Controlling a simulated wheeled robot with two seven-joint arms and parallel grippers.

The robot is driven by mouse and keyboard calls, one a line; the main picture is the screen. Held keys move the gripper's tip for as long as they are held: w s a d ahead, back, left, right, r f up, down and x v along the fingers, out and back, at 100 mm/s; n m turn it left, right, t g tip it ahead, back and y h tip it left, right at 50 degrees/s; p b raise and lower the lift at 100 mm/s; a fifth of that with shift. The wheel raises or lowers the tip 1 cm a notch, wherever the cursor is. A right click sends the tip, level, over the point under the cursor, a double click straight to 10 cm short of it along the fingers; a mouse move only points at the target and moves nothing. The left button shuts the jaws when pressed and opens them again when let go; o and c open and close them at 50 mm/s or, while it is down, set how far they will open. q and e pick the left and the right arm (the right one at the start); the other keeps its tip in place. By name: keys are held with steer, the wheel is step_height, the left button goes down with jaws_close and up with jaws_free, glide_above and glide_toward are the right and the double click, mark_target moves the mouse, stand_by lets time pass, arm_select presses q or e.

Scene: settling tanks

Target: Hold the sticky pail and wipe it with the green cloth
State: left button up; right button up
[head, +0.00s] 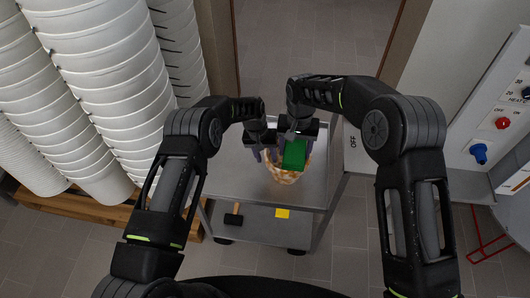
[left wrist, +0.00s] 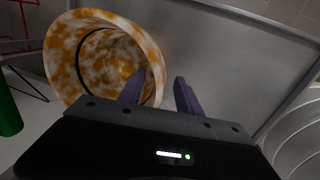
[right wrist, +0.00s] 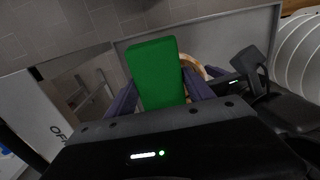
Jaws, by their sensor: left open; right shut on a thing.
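The pail (head: 285,175), mottled orange and white, sits on the metal cart. In the left wrist view its open mouth (left wrist: 88,62) faces the camera. My left gripper (head: 257,154) is open at the pail's left side. In its wrist view one finger overlaps the mouth and the other is outside, with the rim between them; I cannot tell whether they touch. My right gripper (right wrist: 158,95) is shut on the green cloth (head: 295,154), a block-like shape that also shows in its wrist view (right wrist: 155,65). The cloth hides part of the pail; contact is unclear.
The cart's top (head: 318,185) has bare room around the pail. A black tool (head: 233,216) and a yellow square (head: 282,213) lie on its lower shelf. Tall stacks of white buckets (head: 110,80) stand at left. A panel with a red button (head: 502,123) is at right.

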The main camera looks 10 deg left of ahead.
arm_select(q)
jaws_close()
stand_by(0.4)
stand_by(0.5)
jaws_free()
steer(key=r, duration=0.4)
steer(key=a+r, duration=0.1)
steer(key=r, duration=0.3)
steer(key=a+r, duration=0.1)
steer(key=r, duration=0.2)
steer(key=shift+a+r, duration=0.15)
steer(key=shift+r, duration=0.25)
